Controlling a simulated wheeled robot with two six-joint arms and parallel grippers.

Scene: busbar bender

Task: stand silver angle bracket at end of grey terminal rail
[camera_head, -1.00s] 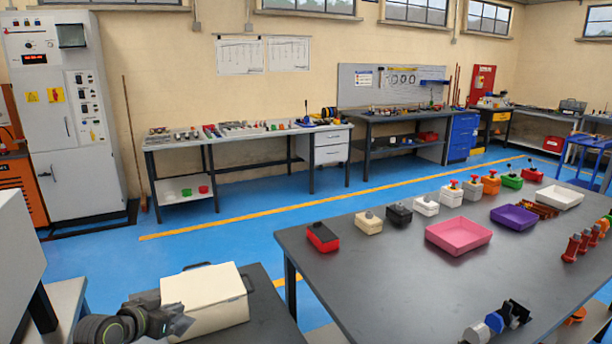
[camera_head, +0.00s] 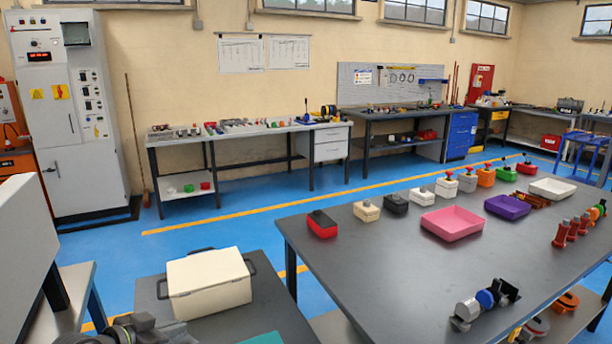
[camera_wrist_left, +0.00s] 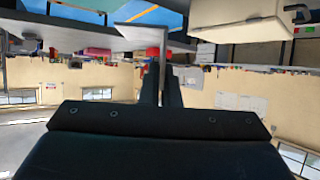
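My left gripper (camera_head: 168,336) is at the bottom left edge of the head view, mostly cut off, in front of the cream box. In the left wrist view its two dark fingers (camera_wrist_left: 162,90) are close together around a thin light-grey plate. This plate looks like the silver angle bracket (camera_wrist_left: 163,66), seen nearly edge-on, with a flat part across its far end. The hold is hard to make out exactly. I cannot pick out the grey terminal rail with certainty. My right gripper is not in view.
A cream box (camera_head: 208,284) stands on the near dark table (camera_head: 290,322), with a teal patch (camera_head: 262,338) at its front. The larger table (camera_head: 385,275) holds a pink tray (camera_head: 452,223), a purple tray (camera_head: 507,207) and several small boxes. Its middle is clear.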

